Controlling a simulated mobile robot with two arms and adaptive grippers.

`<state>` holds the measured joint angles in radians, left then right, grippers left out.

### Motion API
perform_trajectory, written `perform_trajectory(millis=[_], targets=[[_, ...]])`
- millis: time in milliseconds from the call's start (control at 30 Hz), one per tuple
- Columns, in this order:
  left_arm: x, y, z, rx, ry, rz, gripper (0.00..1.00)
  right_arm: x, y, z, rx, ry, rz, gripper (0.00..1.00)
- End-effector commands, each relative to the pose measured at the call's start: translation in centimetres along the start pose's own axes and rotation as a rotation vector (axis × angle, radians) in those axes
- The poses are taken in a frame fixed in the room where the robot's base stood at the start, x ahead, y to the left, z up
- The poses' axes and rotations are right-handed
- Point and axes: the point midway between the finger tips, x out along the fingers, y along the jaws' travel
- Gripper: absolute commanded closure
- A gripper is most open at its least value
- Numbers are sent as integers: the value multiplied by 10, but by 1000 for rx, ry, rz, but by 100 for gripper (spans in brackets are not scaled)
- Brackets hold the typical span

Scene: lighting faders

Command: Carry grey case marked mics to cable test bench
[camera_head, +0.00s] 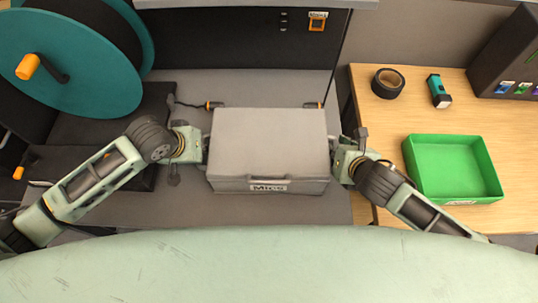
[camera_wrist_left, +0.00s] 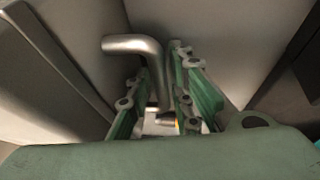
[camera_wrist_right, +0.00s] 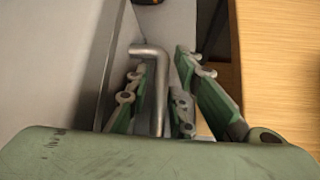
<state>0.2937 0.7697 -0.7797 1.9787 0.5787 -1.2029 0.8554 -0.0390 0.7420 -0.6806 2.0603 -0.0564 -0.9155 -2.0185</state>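The grey case (camera_head: 268,143), with a white label reading "Mics" on its front, is level over the grey surface in the head view. I cannot tell whether it touches that surface. My left gripper (camera_head: 203,146) is at its left side, with its fingers closed around a bent metal side handle (camera_wrist_left: 157,80). My right gripper (camera_head: 336,160) is at its right side, closed around the other metal handle (camera_wrist_right: 158,85). The fingertips are partly hidden. No label naming the cable test bench is readable.
A wooden table (camera_head: 385,135) at the right holds a green tray (camera_head: 455,168), a black tape roll (camera_head: 388,83), a teal device (camera_head: 438,91) and a dark box (camera_head: 510,60). A large teal cable reel (camera_head: 75,60) stands at the left. A dark panel rises behind the case.

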Motion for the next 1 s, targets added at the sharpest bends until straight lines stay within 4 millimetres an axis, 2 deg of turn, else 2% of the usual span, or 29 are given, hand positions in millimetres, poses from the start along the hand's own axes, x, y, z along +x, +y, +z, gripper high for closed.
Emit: perform_trajectory(millis=[133,367,1000], targets=[[0,0,0,0,0,0,80,0,0,0,0,0,0,79],[0,0,0,0,0,0,100,0,0,0,0,0,0,99],[0,1,0,3,0,2,100,0,0,0,-1,0,1,100]])
